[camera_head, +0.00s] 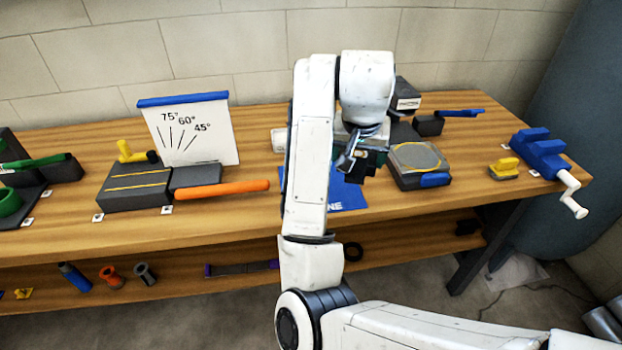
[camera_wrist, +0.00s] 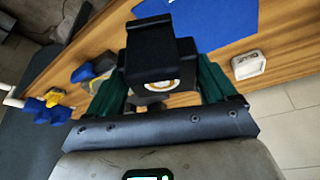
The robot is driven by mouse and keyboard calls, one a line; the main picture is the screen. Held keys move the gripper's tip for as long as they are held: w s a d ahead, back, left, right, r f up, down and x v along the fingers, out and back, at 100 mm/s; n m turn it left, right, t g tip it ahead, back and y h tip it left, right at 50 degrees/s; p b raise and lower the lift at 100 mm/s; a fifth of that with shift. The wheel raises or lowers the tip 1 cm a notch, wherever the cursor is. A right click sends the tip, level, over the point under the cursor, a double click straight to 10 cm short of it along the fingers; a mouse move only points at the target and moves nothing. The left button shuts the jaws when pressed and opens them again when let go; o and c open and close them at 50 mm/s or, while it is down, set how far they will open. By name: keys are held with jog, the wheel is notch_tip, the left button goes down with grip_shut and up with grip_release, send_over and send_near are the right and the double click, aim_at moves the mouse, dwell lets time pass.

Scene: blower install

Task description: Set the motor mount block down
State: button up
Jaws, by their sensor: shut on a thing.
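My gripper (camera_wrist: 160,85) has green fingers, one on each side of a black block (camera_wrist: 155,48), and is shut on it. I take this black block to be the motor mount block. A round white and orange part shows just below the block in the wrist view. Whether the block touches the mat cannot be told. The mat also shows in the wrist view (camera_wrist: 222,18).
A grey pad with a blue edge (camera_head: 418,160) lies close right of my gripper. A blue vise (camera_head: 540,152) and yellow brush (camera_head: 505,168) are further right. An orange-handled tool (camera_head: 222,189) and white angle board (camera_head: 192,130) stand left. Wood is clear right of the pad.

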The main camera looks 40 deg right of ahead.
jog(key=w+f, duration=0.2)
jog(key=w, duration=0.1)
jog(key=w+f+b, duration=0.1)
jog(key=w+f, duration=0.2)
jog(key=w, duration=0.1)
jog(key=w+f, duration=0.2)
jog(key=w, duration=0.1)
jog(key=shift+w+d+f+b, duration=0.25)
jog(key=shift+f+b, duration=0.05)
jog(key=shift+b, duration=0.1)
jog(key=shift+w+f, duration=0.5)
jog(key=shift+f, duration=1.6)
jog(key=shift+f, duration=0.15)
jog(key=o, duration=1.3)
jog(key=shift+c, duration=0.2)
